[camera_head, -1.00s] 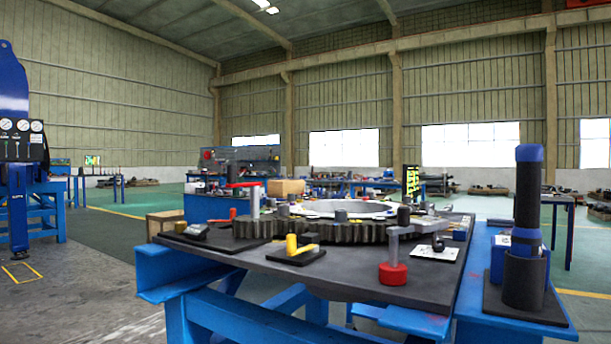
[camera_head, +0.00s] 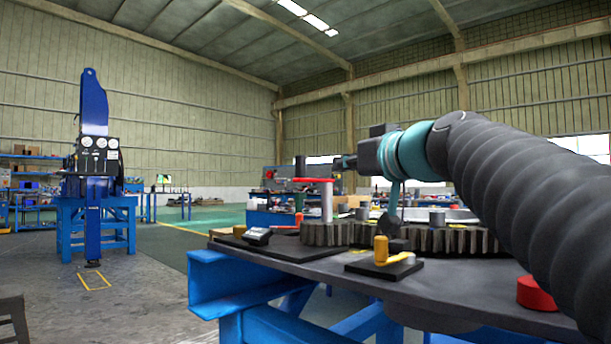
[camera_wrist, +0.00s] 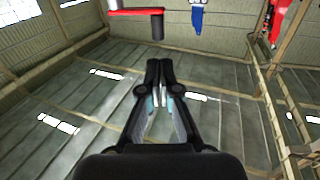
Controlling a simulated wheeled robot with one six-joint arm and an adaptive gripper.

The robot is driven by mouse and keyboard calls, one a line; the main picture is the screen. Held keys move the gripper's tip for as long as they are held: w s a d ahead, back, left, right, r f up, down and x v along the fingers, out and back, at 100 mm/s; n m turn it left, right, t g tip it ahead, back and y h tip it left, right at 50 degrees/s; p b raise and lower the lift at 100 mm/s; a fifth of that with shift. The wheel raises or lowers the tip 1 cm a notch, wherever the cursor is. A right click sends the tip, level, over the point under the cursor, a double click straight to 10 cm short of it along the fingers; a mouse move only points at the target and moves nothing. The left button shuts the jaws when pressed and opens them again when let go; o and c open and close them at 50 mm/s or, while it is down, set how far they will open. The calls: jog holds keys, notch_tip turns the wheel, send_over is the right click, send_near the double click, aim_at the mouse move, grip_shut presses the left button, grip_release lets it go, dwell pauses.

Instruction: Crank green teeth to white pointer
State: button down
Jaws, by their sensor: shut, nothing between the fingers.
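A crank with a red arm (camera_head: 316,180), a pale post and a dark upright handle (camera_head: 299,169) stands at the far left of the table. My gripper (camera_head: 339,163) is shut and empty, a little right of the handle in the head view. In the wrist view, the closed fingertips (camera_wrist: 159,64) point toward the dark handle (camera_wrist: 157,27) with a gap between them; the red arm (camera_wrist: 135,12) runs left from it. The big dark toothed ring (camera_head: 440,240) lies on the table, partly behind my arm. I cannot make out green teeth or a white pointer.
A yellow piece on a black plate (camera_head: 400,268) stands near the table's front edge. A red round base (camera_head: 537,293) is at right, partly behind my arm. A blue stand with gauges (camera_head: 94,150) is farther left.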

aim_at(299, 166)
jog(key=x, duration=0.9)
jog(key=p+x, duration=0.1)
jog(key=x, duration=0.4)
jog(key=shift+w+r, duration=0.1)
jog(key=shift+r, duration=0.25)
jog(key=shift+a+r+p, duration=0.1)
jog(key=shift+a+p, duration=0.05)
jog(key=shift+p, duration=0.35)
jog(key=shift+w+a+m+t+h+p, duration=0.4)
jog(key=shift+m+t+h+p, duration=0.15)
jog(key=shift+h+p, duration=0.4)
jog(key=shift+a, duration=0.1)
jog(key=w+a, duration=0.1)
jog(key=w+a+p, duration=0.1)
jog(key=shift+w+a, duration=0.2)
jog(key=shift+w, duration=0.15)
jog(key=shift+w, duration=0.2)
